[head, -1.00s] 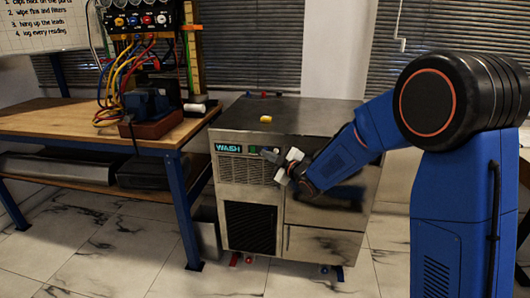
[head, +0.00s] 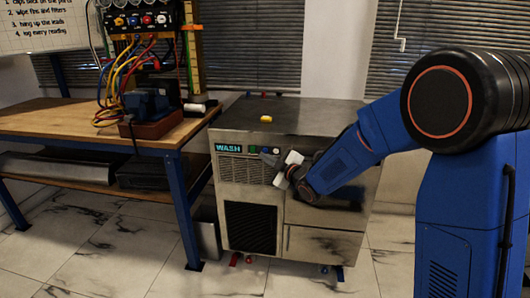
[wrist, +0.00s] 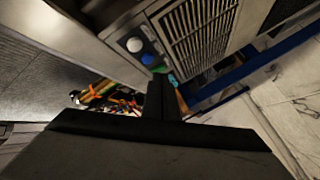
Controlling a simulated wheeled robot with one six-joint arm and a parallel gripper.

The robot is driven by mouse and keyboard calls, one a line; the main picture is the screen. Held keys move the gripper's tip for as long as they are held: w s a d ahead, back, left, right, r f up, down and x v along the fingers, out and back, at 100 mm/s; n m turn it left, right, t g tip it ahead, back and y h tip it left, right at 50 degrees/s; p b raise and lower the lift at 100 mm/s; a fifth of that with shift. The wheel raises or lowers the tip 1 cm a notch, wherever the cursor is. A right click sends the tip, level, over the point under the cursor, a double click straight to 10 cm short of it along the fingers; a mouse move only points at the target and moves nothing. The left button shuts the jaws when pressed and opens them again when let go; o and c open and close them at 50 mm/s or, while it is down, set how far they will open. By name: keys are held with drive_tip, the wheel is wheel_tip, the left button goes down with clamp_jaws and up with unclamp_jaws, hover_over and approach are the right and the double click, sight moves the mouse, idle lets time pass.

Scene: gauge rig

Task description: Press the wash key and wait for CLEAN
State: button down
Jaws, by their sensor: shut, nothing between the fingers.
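The steel washer (head: 300,125) stands on the floor, and its small display (head: 228,148) reads WASH in teal letters. A green key (head: 252,149) sits just right of the display. In the wrist view, a green key (wrist: 160,68), a blue key (wrist: 147,59) and a round white knob (wrist: 134,44) lie in a row on the panel. I cannot read any key labels. My gripper (head: 268,157) is shut and empty, at the panel just right of the green key. Its fingers (wrist: 162,98) also show in the wrist view; contact with a key cannot be made out.
A wooden bench (head: 60,118) with a vise, cables and a gauge panel stands to the left. Tiled floor in front is clear.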

drive_tip(key=s, duration=0.4)
drive_tip(key=shift+a, duration=0.2)
idle(0.5)
drive_tip(key=s+d+r+m+g+h, duration=0.15)
drive_tip(key=s+d+m+h, duration=0.45)
drive_tip(key=d, duration=0.6)
drive_tip(key=s+d+r+m+g+h, duration=0.1)
drive_tip(key=s+d+r+m+h, duration=0.2)
drive_tip(key=s+d, duration=0.65)
drive_tip(key=s+d+f+m+g, duration=0.1)
drive_tip(key=s+d+m+g, duration=0.1)
drive_tip(key=s, duration=0.7)
drive_tip(key=s+d+f+m+g+h, duration=0.1)
drive_tip(key=s+d+f+m+g, duration=0.1)
drive_tip(key=s+d, duration=0.4)
drive_tip(key=s+d+f+m+g, duration=0.2)
drive_tip(key=s+d+m, duration=0.2)
drive_tip(key=s, duration=0.9)
drive_tip(key=shift+f+m+h, duration=0.15)
drive_tip(key=shift+m+h, duration=0.15)
drive_tip(key=shift+h, duration=0.1)
